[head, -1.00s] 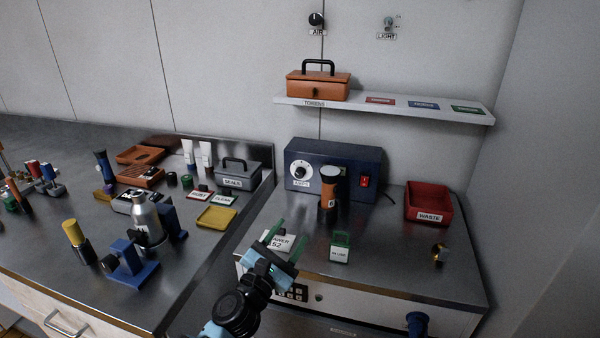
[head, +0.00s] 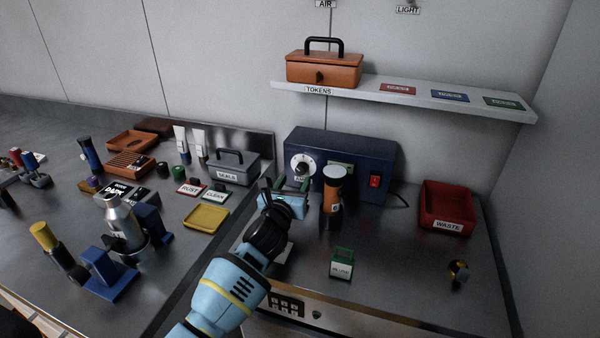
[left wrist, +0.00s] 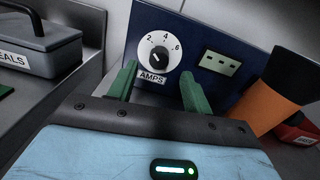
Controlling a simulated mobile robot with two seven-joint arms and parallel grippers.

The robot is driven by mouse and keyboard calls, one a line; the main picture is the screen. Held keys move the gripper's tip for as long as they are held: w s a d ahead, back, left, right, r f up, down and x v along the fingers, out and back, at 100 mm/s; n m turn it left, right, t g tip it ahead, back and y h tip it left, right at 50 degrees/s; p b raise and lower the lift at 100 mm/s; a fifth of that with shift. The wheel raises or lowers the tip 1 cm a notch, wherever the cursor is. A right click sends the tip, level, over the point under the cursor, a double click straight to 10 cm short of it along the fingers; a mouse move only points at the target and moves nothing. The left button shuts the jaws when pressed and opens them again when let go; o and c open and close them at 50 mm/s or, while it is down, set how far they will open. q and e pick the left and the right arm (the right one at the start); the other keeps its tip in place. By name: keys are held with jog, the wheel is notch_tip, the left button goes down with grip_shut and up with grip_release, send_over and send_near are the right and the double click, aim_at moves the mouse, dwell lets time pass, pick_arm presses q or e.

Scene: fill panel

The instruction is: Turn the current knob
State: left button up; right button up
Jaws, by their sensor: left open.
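The current knob (left wrist: 159,57) is a black knob on a white dial with numbers, above a label reading AMPS. It sits on the front of the dark blue power unit (head: 345,155), where the knob (head: 300,167) also shows in the head view. My left gripper (head: 292,184) is open in front of the unit, just below the dial. In the left wrist view its two green fingers (left wrist: 158,88) stand apart, on either side of the AMPS label, with nothing between them. Whether the fingertips touch the panel cannot be told. My right gripper is not in view.
An orange and black cylinder (head: 332,205) stands close to the right of my left gripper. The unit has a small display (left wrist: 219,63) and a red switch (head: 375,181). A grey SEALS box (head: 236,171) is to the left, a red WASTE bin (head: 447,207) to the right.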

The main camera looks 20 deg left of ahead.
aim_at(300, 170)
pick_arm(q)
jog(key=w, duration=0.3)
jog(key=shift+w+f+b, duration=0.25)
jog(key=shift+w+b, duration=0.05)
jog(key=shift+b, duration=0.1)
jog(key=shift+w+r, duration=0.15)
jog(key=shift+w, duration=0.75)
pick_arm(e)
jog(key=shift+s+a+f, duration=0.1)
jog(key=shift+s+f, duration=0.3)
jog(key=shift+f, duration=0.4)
pick_arm(q)
jog(key=shift+r, duration=0.1)
jog(key=c, duration=1)
